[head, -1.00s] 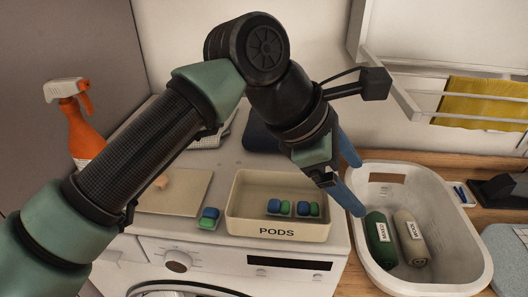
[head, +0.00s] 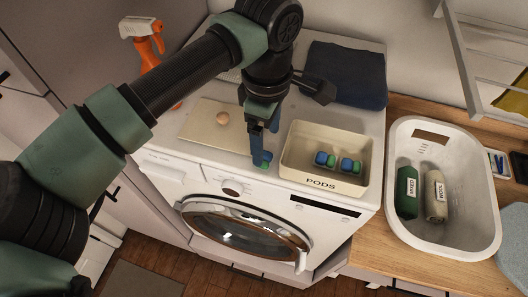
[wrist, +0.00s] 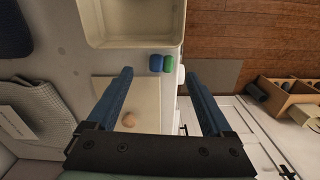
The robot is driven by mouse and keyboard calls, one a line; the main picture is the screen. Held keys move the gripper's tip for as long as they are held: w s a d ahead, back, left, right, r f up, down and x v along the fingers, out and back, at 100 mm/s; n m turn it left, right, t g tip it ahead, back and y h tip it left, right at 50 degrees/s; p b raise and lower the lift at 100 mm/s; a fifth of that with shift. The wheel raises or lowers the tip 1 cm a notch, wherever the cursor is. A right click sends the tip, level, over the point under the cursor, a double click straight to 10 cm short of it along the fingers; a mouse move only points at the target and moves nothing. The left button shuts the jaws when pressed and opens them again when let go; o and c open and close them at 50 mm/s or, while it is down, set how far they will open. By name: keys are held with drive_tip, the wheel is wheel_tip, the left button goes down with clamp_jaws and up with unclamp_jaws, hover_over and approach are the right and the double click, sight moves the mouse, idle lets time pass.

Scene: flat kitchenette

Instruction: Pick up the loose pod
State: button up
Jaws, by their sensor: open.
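The loose pod (head: 267,158), blue and green, lies on the washing machine top near its front edge, just left of the PODS box. In the head view my gripper's fingers partly hide it. In the wrist view the pod (wrist: 161,63) shows whole, just beyond the fingertips and between their lines. My gripper (head: 259,160) points down at the pod. Its two blue fingers are apart and empty, as the wrist view (wrist: 158,74) shows.
The cream PODS box (head: 323,177), with several pods inside, stands close to the loose pod's right. A beige board (head: 208,130) with a small round knob lies left. A folded dark cloth (head: 345,72) lies behind. A white basket (head: 445,245) stands right.

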sight(266, 158)
drive_tip(key=f+p, duration=0.3)
drive_tip(key=f, duration=0.1)
drive_tip(key=shift+s+f, duration=0.1)
drive_tip(key=shift+s, duration=0.1)
drive_tip(key=shift+f, duration=0.6)
drive_tip(key=c, duration=0.9)
